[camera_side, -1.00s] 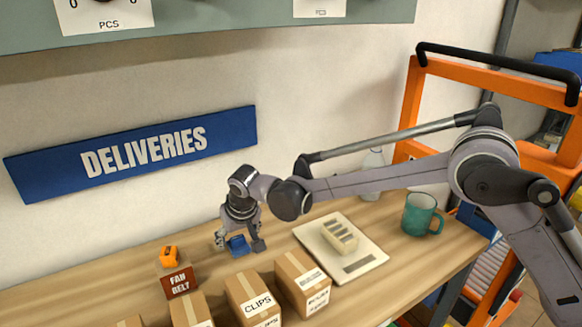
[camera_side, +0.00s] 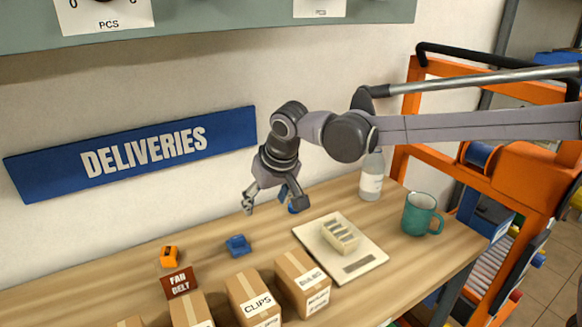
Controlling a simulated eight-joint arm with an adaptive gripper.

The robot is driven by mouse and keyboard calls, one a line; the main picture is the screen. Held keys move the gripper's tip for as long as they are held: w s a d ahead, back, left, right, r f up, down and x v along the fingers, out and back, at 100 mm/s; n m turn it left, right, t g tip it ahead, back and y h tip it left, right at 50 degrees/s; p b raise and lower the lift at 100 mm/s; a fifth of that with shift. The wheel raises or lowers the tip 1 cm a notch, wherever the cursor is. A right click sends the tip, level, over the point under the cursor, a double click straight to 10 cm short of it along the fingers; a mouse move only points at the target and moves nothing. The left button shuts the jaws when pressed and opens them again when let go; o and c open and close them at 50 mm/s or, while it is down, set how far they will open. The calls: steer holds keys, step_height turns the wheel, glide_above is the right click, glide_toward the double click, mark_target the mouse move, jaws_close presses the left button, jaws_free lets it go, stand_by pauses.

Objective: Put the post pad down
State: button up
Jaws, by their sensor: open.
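A small blue block (camera_side: 237,245), which appears to be the post pad, rests on the wooden bench (camera_side: 215,275), behind the cardboard boxes. My gripper (camera_side: 273,204) is open and empty. It hangs above the bench, up and to the right of the blue block and clear of it. Another blue thing (camera_side: 293,208) shows just behind the right finger, mostly hidden.
An orange item (camera_side: 169,256) and a FAN BELT sign (camera_side: 179,282) stand left of the block. Boxes (camera_side: 252,298) line the front. A cream tray (camera_side: 372,260) with a slotted block, a bottle (camera_side: 371,182) and a teal mug (camera_side: 421,215) are right.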

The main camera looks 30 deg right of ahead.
steer(key=s+d+r+t, duration=0.1)
steer(key=s+d+r, duration=0.2)
steer(key=s+d, duration=0.85)
steer(key=s+d+f+t, duration=0.1)
steer(key=s+d+f, duration=0.4)
steer(key=s+d, duration=0.5)
steer(key=shift+s+d+f, duration=0.15)
steer(key=shift+s+f, duration=0.15)
steer(key=shift+s, duration=0.6)
